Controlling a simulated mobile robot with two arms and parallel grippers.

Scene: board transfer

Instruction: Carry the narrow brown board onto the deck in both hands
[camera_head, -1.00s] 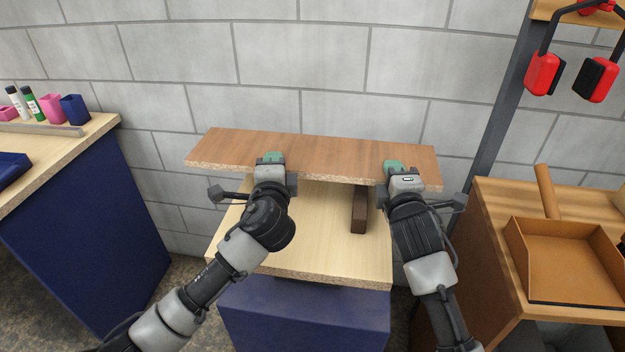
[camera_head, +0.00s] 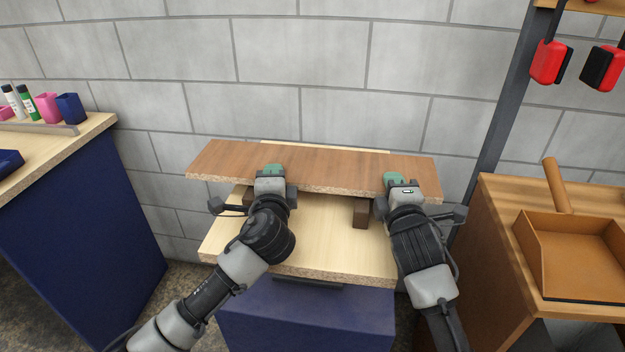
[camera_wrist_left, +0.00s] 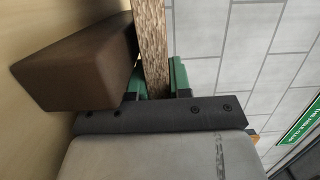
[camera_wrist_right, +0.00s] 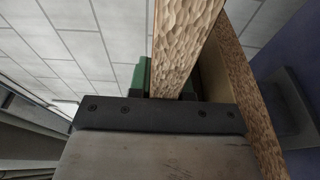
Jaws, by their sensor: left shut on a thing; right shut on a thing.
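The narrow brown board (camera_head: 325,168) lies across and above the pale deck (camera_head: 310,255), roughly level, with its ends past the deck's sides. My left gripper (camera_head: 273,170) is shut on its front edge left of the middle. My right gripper (camera_head: 394,178) is shut on the same edge near the right end. The board's rough edge shows between the fingers in the left wrist view (camera_wrist_left: 152,45) and right wrist view (camera_wrist_right: 180,45). Two dark brown blocks, left (camera_head: 248,196) and right (camera_head: 361,212), stand on the deck under the board. I cannot tell whether the board touches them.
A grey block wall (camera_head: 300,60) is close behind. A bench (camera_head: 60,150) with cups and markers stands left. At right are a wooden cabinet (camera_head: 490,250) with a brown tray (camera_head: 570,295), and a dark post (camera_head: 500,110) near the board's right end. The deck's front is bare.

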